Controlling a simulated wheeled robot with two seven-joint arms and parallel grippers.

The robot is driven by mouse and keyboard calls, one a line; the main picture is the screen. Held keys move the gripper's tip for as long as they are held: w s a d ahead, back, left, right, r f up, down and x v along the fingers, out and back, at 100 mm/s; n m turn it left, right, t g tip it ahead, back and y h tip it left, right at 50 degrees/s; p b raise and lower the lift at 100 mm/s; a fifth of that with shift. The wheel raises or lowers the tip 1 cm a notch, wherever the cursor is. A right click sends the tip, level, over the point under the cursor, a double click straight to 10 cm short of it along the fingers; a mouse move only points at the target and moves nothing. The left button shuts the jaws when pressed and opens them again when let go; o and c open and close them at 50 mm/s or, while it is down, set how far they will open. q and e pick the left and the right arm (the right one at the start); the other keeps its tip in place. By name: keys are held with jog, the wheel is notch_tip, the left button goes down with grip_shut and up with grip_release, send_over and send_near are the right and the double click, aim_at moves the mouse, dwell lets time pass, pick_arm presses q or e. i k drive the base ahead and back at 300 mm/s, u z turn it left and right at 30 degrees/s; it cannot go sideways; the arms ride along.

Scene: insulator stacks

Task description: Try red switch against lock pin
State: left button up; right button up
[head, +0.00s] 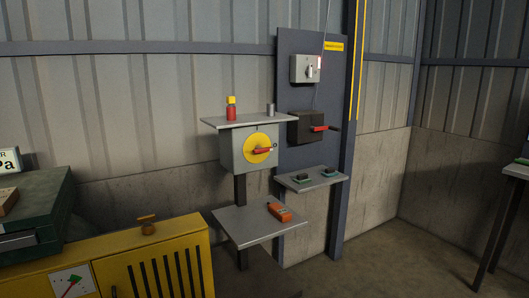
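A grey switch box (232,152) hangs on a post below a small shelf. On its front is a yellow disc (254,158) with a red switch handle (262,151) lying about level, pointing right. A small dark spot (275,145) shows near the handle's tip; it may be the lock pin, but it is too small to tell. A second red handle (319,128) sticks out to the right from a dark box (299,131) on the blue panel. Neither of my grippers is in view.
The upper shelf (251,119) holds a red-and-yellow item (231,109) and a grey cylinder (270,110). A lower shelf (240,222) holds an orange meter (279,211). A side shelf (318,184) holds two small dark items. A yellow cabinet (115,270) stands front left.

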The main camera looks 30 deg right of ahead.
aim_at(258, 149)
jog(key=k, duration=0.5)
jog(key=z, duration=1.35)
jog(key=i, duration=1.15)
jog(key=u, duration=0.55)
